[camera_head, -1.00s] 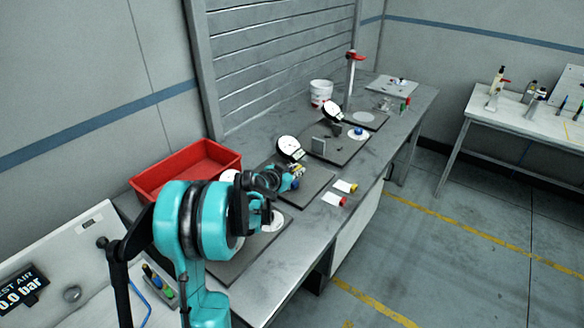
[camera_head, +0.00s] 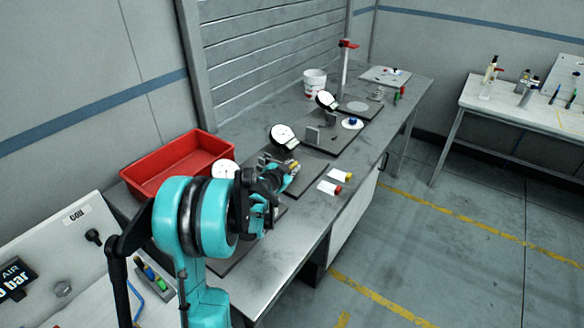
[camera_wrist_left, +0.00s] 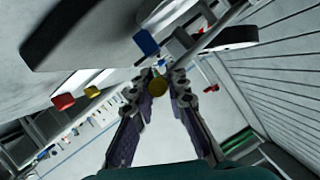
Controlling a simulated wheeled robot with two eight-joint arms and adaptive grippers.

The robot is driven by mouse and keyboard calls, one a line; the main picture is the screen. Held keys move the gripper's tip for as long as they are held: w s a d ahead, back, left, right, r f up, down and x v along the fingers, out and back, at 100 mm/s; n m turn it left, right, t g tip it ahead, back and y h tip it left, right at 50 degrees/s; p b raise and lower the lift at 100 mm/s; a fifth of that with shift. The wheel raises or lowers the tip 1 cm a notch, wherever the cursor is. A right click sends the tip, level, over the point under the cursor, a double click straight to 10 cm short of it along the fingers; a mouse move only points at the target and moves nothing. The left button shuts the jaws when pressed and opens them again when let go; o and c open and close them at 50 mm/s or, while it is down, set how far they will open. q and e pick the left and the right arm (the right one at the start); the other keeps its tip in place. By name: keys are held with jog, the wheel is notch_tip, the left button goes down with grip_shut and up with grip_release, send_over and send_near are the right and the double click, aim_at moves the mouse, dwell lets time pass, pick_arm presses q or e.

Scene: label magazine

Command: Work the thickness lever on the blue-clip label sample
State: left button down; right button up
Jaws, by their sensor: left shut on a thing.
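My left gripper (camera_head: 284,176) is at the dial gauge (camera_head: 284,137) with the white face, on a dark base plate (camera_head: 315,181) on the bench. In the left wrist view its fingers (camera_wrist_left: 166,80) converge on a small yellow knob (camera_wrist_left: 158,86), which looks like the lever's end. The yellow part also shows beside the fingers in the head view (camera_head: 293,166). A blue clip (camera_wrist_left: 146,42) is just beyond the fingertips in the wrist view. The fingers hide the lever's stem and most of the sample. My right gripper is not in view.
A second gauge (camera_head: 327,100) and a white bucket (camera_head: 315,82) stand farther back.

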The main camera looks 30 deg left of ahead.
aim_at(294, 163)
pick_arm(q)
jog(key=c, duration=1.5)
grip_release()
